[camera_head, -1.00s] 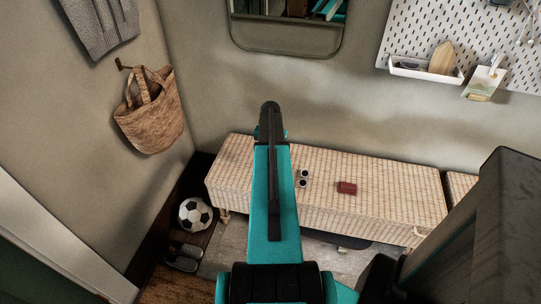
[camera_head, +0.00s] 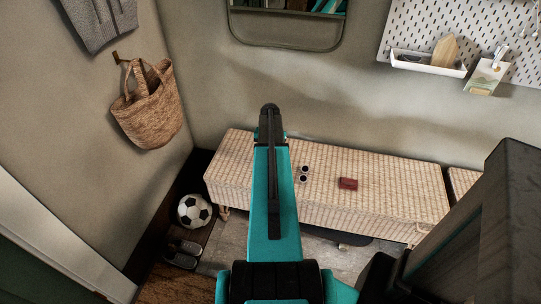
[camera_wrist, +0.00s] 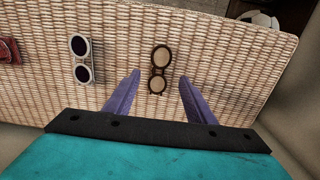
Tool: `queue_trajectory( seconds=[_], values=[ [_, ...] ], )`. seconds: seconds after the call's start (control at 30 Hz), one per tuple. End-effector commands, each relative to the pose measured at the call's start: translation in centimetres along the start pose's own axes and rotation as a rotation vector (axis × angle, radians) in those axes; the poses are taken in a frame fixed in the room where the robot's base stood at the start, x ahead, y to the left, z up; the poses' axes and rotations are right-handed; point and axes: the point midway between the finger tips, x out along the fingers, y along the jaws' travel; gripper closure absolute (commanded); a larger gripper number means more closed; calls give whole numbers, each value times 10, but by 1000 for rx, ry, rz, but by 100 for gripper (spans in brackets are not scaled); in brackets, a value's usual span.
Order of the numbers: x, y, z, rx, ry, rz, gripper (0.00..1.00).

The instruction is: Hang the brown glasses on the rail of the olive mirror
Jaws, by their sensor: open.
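The brown glasses (camera_wrist: 160,69) lie on the wicker bench top in the wrist view, with tan lenses. My gripper (camera_wrist: 158,82) is open, one purple finger to each side of the glasses' nearer lens. It is not clear how high the fingers are above the bench. In the head view my arm hides the brown glasses and the fingertips. The olive mirror (camera_head: 287,42) hangs on the wall above the bench, only its lower part in view. Its rail cannot be made out clearly.
White-framed glasses (camera_wrist: 81,59) lie left of the brown ones, with a red wallet (camera_head: 348,183) beyond them. The woven bench (camera_head: 400,195) is otherwise mostly clear. A basket bag (camera_head: 146,110) hangs at left; a pegboard (camera_head: 480,30) is at right.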

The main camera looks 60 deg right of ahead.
Motion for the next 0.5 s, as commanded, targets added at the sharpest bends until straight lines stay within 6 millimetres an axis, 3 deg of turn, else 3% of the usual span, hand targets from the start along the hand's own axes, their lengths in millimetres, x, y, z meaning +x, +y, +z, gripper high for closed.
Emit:
queue_trajectory(
  seconds=[0.5],
  values=[
    [36,0,0,0,-1,0,50]
  ],
)
